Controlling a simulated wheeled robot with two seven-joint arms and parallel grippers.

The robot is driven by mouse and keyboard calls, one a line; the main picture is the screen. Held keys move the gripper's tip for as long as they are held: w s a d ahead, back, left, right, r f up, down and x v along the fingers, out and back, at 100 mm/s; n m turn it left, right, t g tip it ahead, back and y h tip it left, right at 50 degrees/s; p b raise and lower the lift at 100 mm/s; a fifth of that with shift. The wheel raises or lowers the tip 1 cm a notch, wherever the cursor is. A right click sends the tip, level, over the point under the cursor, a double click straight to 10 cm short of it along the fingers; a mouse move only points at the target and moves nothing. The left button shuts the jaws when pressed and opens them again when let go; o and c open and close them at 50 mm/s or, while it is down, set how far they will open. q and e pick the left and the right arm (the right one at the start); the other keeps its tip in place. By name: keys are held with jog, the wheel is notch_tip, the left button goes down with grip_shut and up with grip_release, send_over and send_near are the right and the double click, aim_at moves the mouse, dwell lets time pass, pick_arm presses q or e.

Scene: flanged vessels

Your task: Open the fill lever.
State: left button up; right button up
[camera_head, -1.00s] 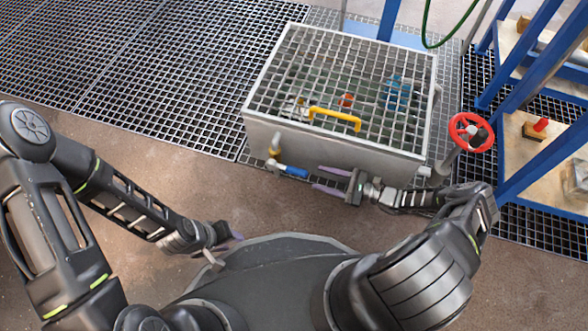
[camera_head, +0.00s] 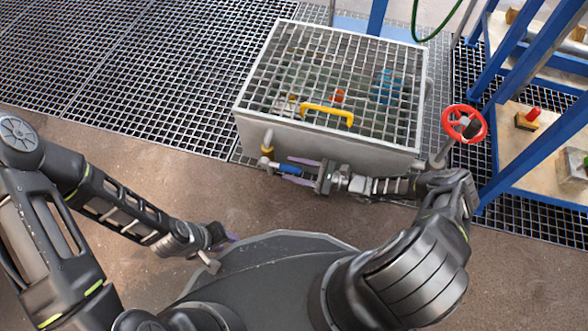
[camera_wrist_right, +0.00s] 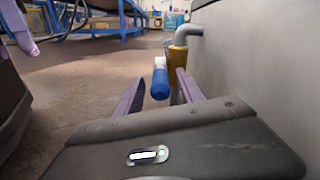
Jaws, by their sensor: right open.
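The fill lever has a blue handle (camera_head: 291,169) on a brass valve and pipe at the front left of the grey tank. In the right wrist view the blue handle (camera_wrist_right: 160,86) points toward the camera, with the yellow-brown valve body (camera_wrist_right: 178,62) behind it. My right gripper (camera_head: 286,168) is open, its purple fingers on either side of the handle. In the wrist view the fingers (camera_wrist_right: 160,88) flank the handle; contact is not clear. My left gripper (camera_head: 228,240) hangs low at the left, away from the tank, its jaws too small to judge.
The grey tank (camera_head: 320,145) has a grid lid with a yellow handle (camera_head: 327,114). A red handwheel (camera_head: 464,123) stands at its right, beside a blue-framed rack (camera_head: 495,185). The brown floor left of the valve is clear.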

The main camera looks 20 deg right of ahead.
grip_shut()
dwell(0.4)
dwell(1.0)
